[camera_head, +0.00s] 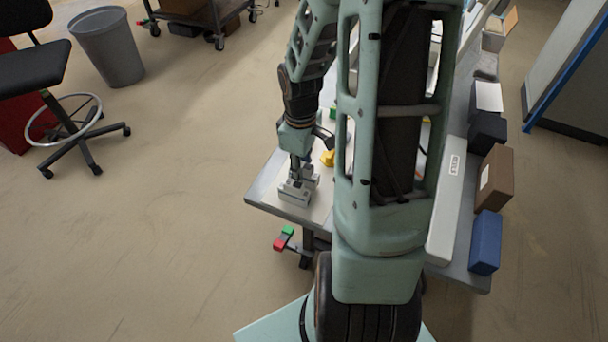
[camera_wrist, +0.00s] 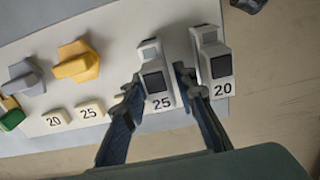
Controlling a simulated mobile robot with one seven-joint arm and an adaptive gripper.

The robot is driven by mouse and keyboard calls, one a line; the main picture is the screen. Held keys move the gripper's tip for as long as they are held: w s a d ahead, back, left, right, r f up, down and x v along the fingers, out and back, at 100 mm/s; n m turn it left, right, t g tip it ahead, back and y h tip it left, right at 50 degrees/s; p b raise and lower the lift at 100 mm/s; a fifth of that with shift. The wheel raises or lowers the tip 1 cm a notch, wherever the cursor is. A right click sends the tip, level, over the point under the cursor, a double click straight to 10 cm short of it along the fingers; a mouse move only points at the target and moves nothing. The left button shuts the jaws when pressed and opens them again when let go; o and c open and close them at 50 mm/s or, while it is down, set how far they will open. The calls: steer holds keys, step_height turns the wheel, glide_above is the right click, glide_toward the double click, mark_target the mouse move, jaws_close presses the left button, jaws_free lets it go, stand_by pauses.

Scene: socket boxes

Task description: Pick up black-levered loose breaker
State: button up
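Two light-grey loose breakers stand side by side on the table, each with a dark square face. The one marked 25 (camera_wrist: 156,76) is between my gripper's fingers (camera_wrist: 157,80), one finger on either side. The one marked 20 (camera_wrist: 212,62) stands just to the right, with my right finger in the narrow gap between the two. The fingers are spread around the 25 breaker; I cannot tell whether they touch it. In the head view my gripper (camera_head: 299,166) is down over the breakers (camera_head: 294,194) at the table's near-left corner. Their lever details are too small to tell.
A yellow knob switch (camera_wrist: 77,62), a grey knob switch (camera_wrist: 24,77) and a green part (camera_wrist: 11,118) are to the left. Small 20 (camera_wrist: 54,121) and 25 (camera_wrist: 90,110) label plates lie below them. The table edge is close. Boxes, including a blue one (camera_head: 486,243), line the right side.

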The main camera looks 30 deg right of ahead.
jaws_close()
steer(key=shift+r, duration=0.1)
